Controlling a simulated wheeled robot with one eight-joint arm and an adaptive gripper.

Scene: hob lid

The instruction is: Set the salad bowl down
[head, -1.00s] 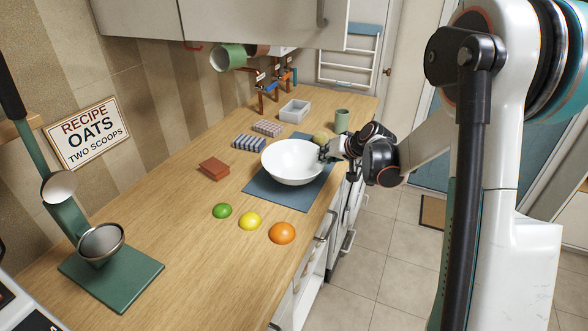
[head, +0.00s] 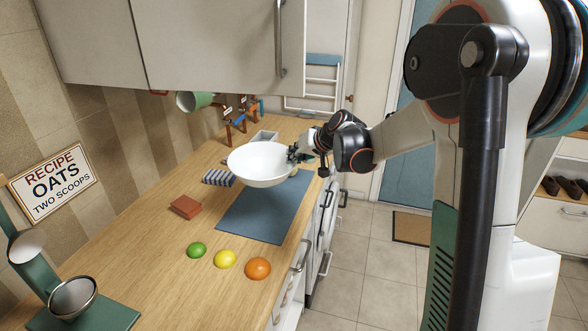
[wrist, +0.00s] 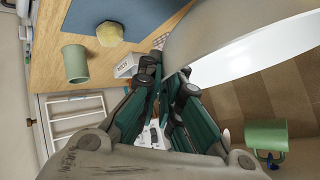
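The white salad bowl (head: 258,164) appears raised above the counter, over the far end of the blue mat (head: 262,215). It looks roughly level. My gripper (head: 294,154) is at the right side of the bowl, shut on its rim. In the wrist view my fingers (wrist: 166,75) meet the edge of the bowl (wrist: 235,40), which fills the upper right; the exact contact is partly hidden. The mat (wrist: 110,12) shows at the top of that view, with most of its surface bare in the head view.
A lime (head: 196,250), a lemon (head: 225,259) and an orange (head: 257,268) lie in front of the mat. A red-brown block (head: 186,207) and a striped block (head: 218,177) stand left. A green cup (wrist: 75,63) and yellowish lump (wrist: 109,33) are near the gripper. Cabinets (head: 215,45) hang above.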

